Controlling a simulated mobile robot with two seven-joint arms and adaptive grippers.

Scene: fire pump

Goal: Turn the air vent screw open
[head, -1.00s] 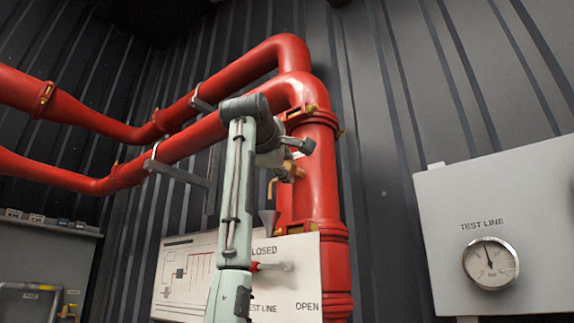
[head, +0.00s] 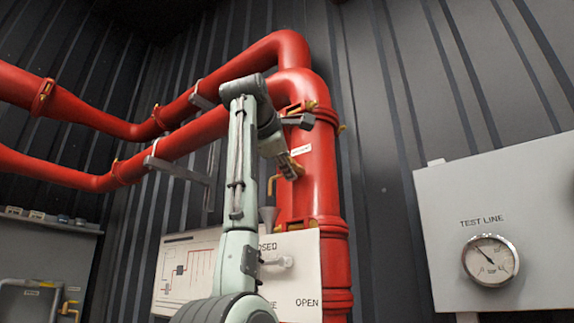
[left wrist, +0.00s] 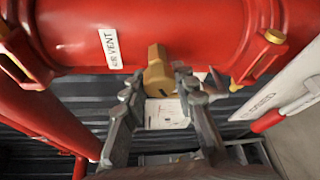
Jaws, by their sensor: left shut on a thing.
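The brass air vent fitting with its screw (left wrist: 157,62) sticks out of the red pipe (left wrist: 200,30) beside a white AIR VENT label (left wrist: 110,48) in the left wrist view. My left gripper (left wrist: 160,84) is shut on the brass part, one finger on each side. The screw's exact turn cannot be told. In the head view my left gripper (head: 292,160) is at the upright red pipe (head: 321,190), and a brass bit shows at its tips. My right gripper is not in view.
A white board (head: 307,270) marked with OPEN stands below the gripper, partly behind my left arm. A TEST LINE gauge (head: 490,261) sits on a grey panel (head: 440,215) at right.

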